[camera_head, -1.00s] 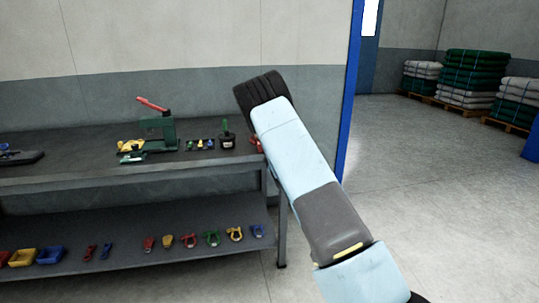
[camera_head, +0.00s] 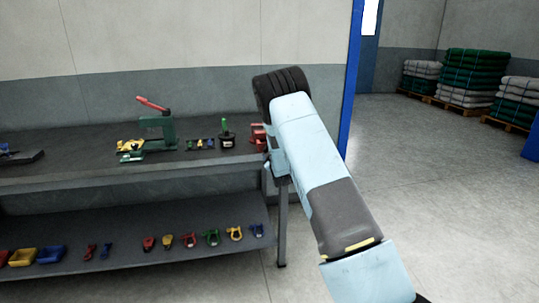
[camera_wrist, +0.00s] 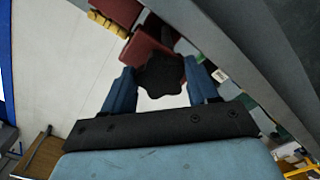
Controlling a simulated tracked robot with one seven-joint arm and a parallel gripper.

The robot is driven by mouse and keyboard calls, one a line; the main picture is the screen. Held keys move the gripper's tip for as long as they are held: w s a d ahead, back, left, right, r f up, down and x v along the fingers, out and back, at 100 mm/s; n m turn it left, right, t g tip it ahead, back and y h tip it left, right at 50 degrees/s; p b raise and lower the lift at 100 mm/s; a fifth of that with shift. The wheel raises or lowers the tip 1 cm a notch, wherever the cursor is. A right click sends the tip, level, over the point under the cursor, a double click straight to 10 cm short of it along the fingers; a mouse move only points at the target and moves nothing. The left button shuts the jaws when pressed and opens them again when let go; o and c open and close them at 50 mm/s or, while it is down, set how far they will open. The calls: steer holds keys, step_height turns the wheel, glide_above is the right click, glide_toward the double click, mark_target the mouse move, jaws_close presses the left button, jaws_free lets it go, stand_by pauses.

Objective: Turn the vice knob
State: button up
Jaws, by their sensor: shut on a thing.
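The red vice (camera_head: 258,134) stands at the right end of the workbench, partly covered by my arm in the head view. In the wrist view its red body (camera_wrist: 146,46) is at the top, with a black lobed knob (camera_wrist: 160,80) in front of it. My gripper (camera_wrist: 160,71) has one blue finger on each side of the knob and is shut on it. In the head view my arm hides the knob and my fingers.
The floor to the right is open.

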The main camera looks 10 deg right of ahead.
steer(key=shift+s+f+m, duration=0.1)
steer(key=shift+f+m, duration=0.25)
steer(key=shift+m, duration=0.65)
steer(key=shift+a+m, duration=0.15)
steer(key=shift+m, duration=0.95)
steer(key=shift+m, duration=1.9)
stand_by(0.4)
steer(key=o, duration=1)
steer(key=shift+r, duration=0.15)
steer(key=shift+o, duration=0.2)
steer(key=s, duration=1.3)
steer(key=shift+s, duration=0.3)
